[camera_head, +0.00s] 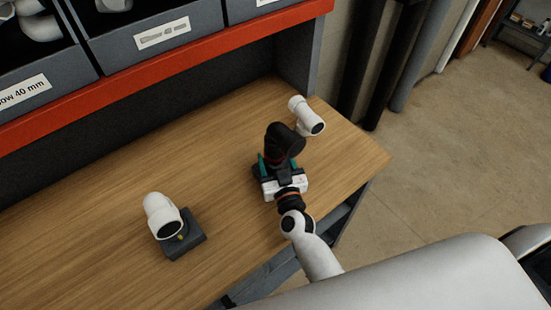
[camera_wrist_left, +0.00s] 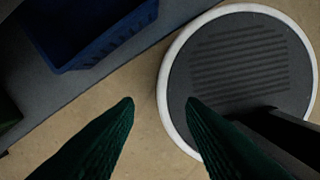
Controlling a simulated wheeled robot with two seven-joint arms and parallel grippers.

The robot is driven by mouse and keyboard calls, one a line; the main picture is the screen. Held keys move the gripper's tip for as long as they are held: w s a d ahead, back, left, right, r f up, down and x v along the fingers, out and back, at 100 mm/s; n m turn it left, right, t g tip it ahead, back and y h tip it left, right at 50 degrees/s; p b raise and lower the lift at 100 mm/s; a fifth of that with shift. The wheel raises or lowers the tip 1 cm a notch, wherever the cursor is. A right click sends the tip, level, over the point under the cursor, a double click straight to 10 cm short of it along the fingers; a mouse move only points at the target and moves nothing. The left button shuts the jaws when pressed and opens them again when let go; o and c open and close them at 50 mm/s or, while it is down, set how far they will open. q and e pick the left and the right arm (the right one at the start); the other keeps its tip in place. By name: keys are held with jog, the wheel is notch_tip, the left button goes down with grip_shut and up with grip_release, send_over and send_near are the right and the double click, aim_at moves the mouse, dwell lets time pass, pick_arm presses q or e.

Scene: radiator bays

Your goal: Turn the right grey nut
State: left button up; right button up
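A white elbow (camera_head: 162,212) sits on a dark block (camera_head: 189,245) left of the gripper. My left gripper (camera_wrist_left: 160,102) shows only in the left wrist view, open and empty above the floor.
The wooden bench (camera_head: 110,225) is mostly clear on the left. Another white elbow (camera_head: 306,115) lies behind the right gripper. Grey bins (camera_head: 150,30) stand above a red shelf edge (camera_head: 180,65). A blue crate (camera_wrist_left: 100,40) shows in the left wrist view.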

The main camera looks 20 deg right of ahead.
jog(key=c, duration=0.6)
